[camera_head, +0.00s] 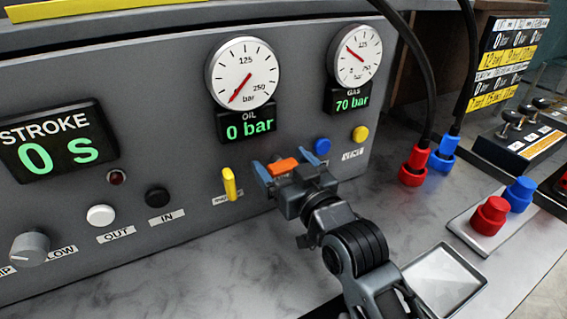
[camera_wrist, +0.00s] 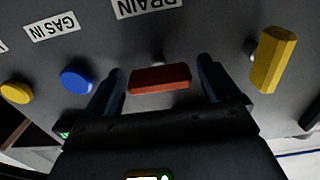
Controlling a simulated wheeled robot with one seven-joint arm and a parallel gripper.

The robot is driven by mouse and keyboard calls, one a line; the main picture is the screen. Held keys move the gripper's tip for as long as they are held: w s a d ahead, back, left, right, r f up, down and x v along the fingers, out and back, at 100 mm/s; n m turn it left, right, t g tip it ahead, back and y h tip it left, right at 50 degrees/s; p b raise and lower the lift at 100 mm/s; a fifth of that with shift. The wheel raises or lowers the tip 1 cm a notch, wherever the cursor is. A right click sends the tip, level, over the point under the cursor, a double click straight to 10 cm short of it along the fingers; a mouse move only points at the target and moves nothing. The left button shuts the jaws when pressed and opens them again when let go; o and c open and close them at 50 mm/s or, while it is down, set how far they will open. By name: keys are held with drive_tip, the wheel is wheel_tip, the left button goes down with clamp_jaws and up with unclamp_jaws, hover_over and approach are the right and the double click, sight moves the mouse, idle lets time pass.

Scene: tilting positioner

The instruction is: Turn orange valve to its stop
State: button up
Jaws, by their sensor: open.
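The orange valve (camera_head: 284,166) is a small bar-shaped handle on the grey panel, below the oil gauge. In the wrist view the valve (camera_wrist: 160,79) lies nearly level in the picture, under a label reading DRAIN. My gripper (camera_head: 277,172) is open at the panel, with one blue finger on each side of the valve. In the wrist view the gripper (camera_wrist: 158,85) shows gaps between both fingers and the valve's ends, so it does not appear gripped. The valve's stem is mostly hidden behind the handle.
A yellow handle (camera_head: 229,184) stands upright left of my gripper. A blue knob (camera_head: 322,146) and a yellow knob (camera_head: 360,133) sit to the right. The oil gauge (camera_head: 242,73) reads 0 bar and the gas gauge (camera_head: 354,54) 70 bar.

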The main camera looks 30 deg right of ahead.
drive_tip(key=c, duration=1)
drive_tip(key=shift+o, duration=0.2)
drive_tip(key=shift+n, duration=0.4)
drive_tip(key=n+b, duration=0.1)
drive_tip(key=n, duration=0.2)
drive_tip(key=shift+a+n+b, duration=0.15)
drive_tip(key=shift+n+b, duration=0.15)
drive_tip(key=shift+b, duration=0.05)
drive_tip(key=n, duration=0.4)
drive_tip(key=shift+a+n, duration=0.1)
drive_tip(key=shift+n, duration=0.2)
drive_tip(key=n, duration=0.5)
drive_tip(key=shift+a+f+p, duration=0.1)
drive_tip(key=shift+p, duration=0.25)
drive_tip(key=shift+f+n+p, duration=0.15)
drive_tip(key=shift+n+p, duration=0.55)
drive_tip(key=shift+n, duration=1.3)
